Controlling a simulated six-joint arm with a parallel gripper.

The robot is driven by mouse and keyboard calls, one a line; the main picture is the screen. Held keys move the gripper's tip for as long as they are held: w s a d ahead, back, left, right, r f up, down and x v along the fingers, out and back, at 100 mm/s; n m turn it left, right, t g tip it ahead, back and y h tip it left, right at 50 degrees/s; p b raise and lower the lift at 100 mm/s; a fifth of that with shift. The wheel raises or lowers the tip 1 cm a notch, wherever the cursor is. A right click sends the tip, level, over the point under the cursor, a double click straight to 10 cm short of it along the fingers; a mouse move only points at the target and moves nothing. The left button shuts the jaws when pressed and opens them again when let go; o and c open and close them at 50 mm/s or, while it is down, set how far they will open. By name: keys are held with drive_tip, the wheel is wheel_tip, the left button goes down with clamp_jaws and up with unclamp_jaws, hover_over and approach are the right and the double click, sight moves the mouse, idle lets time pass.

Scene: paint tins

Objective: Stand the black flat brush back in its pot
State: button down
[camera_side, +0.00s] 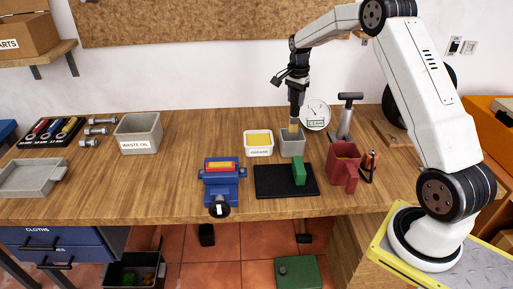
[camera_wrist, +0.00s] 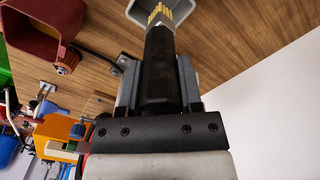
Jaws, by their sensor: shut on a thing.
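My gripper (camera_side: 296,98) points down over the grey pot (camera_side: 291,148) and is shut on the black flat brush. In the wrist view, the black handle of the brush (camera_wrist: 160,62) lies between the jaws of my gripper (camera_wrist: 158,84). Its yellow bristles (camera_wrist: 160,13) point away from the jaws, toward the mouth of the pot (camera_wrist: 186,9). In the side view, the bristle end of the brush (camera_side: 293,125) shows at the pot's rim, pointing down. How deep it sits in the pot is hard to tell.
A white container with yellow contents (camera_side: 258,150) stands just left of the pot. A black mat (camera_side: 270,183) with a green block (camera_side: 299,172) lies in front. A dial gauge (camera_side: 317,113) stands behind.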

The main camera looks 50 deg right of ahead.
sight(294, 118)
drive_tip(key=shift+f, duration=1.65)
drive_tip(key=shift+f, duration=0.1)
drive_tip(key=shift+f, duration=2.2)
drive_tip(key=shift+f, duration=0.15)
drive_tip(key=shift+c, duration=1.3)
unclamp_jaws()
drive_tip(key=shift+w+a+r, duration=0.1)
drive_tip(key=shift+r, duration=1.85)
drive_tip(key=shift+w+r, duration=0.1)
drive_tip(key=shift+r, duration=1.8)
drive_tip(key=shift+a, duration=0.1)
